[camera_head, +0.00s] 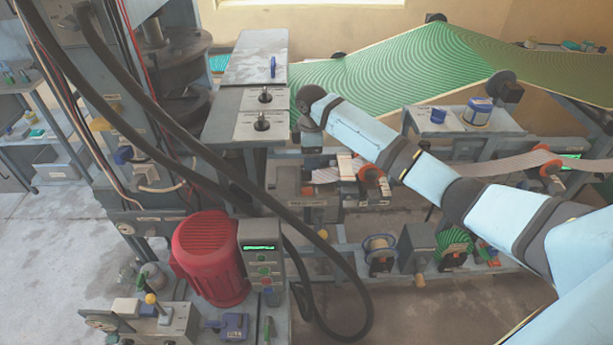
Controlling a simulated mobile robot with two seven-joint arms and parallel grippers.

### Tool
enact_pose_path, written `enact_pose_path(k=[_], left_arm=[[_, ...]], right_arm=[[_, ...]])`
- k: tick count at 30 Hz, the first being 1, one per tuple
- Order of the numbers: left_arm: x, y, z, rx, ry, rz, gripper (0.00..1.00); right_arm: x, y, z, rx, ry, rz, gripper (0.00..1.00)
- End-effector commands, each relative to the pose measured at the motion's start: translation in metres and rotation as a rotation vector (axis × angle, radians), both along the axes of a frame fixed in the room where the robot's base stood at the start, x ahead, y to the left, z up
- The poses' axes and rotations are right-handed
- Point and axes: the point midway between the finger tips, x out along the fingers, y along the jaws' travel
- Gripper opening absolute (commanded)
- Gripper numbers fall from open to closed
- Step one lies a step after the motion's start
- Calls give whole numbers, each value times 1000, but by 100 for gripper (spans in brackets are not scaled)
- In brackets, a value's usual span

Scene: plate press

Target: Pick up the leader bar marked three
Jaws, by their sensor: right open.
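I cannot make out a leader bar marked three; no such marking is readable. A pale flat piece with a reddish-brown part (348,167) lies on the low bench in the middle, too small to identify surely. My right arm comes in from the right, and its far end reaches above and just behind that bench. My right gripper (309,132) hangs at that end, small and dark, beside the grey cabinet. It is open, and I see nothing held in it. My left gripper is out of view.
A red motor (208,258) and a control box with a green display (261,262) stand at front left. Thick black hoses cross the left side. A grey cabinet with knobs (254,58) stands left of the gripper. A green ridged sheet (400,68) spans behind. Spools (380,252) sit low.

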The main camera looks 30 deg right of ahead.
Motion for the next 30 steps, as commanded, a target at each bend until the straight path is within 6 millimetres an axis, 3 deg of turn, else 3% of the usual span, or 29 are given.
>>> enact_pose_path(k=[8,15,25,30], left_arm=[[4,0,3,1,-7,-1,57],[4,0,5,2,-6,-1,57],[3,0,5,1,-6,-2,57],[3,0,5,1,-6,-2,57]], right_arm=[[0,0,-23,1,2,1,68],[2,-2,-58,0,1,0,68],[2,-3,-66,0,-1,1,68],[2,-3,-66,0,-1,1,31]])
